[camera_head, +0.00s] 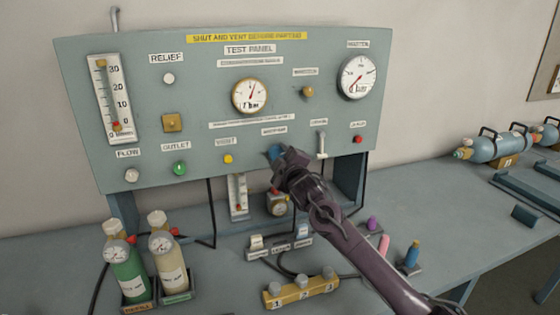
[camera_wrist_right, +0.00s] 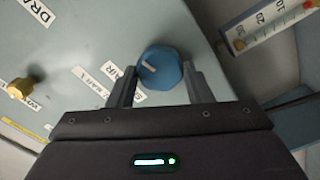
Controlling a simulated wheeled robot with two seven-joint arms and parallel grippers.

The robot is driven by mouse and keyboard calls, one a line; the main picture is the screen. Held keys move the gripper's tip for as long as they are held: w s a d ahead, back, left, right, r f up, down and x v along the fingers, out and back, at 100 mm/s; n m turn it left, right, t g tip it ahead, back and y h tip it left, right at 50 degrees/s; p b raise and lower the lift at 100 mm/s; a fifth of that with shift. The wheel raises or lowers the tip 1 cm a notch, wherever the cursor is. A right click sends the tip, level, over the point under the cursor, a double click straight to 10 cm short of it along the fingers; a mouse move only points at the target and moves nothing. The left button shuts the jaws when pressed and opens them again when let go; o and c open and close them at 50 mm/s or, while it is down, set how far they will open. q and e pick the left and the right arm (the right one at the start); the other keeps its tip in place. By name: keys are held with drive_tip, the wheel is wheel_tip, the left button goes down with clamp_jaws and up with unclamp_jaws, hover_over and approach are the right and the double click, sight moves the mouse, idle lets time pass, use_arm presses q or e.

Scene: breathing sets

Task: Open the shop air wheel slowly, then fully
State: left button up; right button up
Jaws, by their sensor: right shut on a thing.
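The shop air wheel is a blue knob (camera_head: 274,152) low on the grey-green test panel (camera_head: 210,90). My right gripper (camera_head: 280,156) is at it in the head view and hides most of it and part of its label. In the right wrist view the blue knob (camera_wrist_right: 161,67), with a pale mark on its face, sits between the two fingers of my right gripper (camera_wrist_right: 160,82), which is shut on it. My left gripper is not in view.
Round gauges (camera_head: 250,95) and a flow tube (camera_head: 110,98) are on the panel. Two small bottles (camera_head: 125,265) stand at front left, and a yellow numbered block (camera_head: 300,290) lies at front. A blue cylinder (camera_head: 495,147) lies at the right. The bench's right side has free room.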

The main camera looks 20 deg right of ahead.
drive_tip(key=shift+f+n+b, duration=0.15)
drive_tip(key=shift+n+b, duration=1.95)
drive_tip(key=shift+n, duration=1.7)
drive_tip(key=shift+f+n+b, duration=0.1)
drive_tip(key=shift+n+b, duration=1.95)
drive_tip(key=shift+n, duration=1.75)
drive_tip(key=o, duration=1)
drive_tip(key=shift+r, duration=0.1)
drive_tip(key=shift+s+d+b, duration=0.2)
drive_tip(key=shift+s+b, duration=0.85)
drive_tip(key=shift+s, duration=2.85)
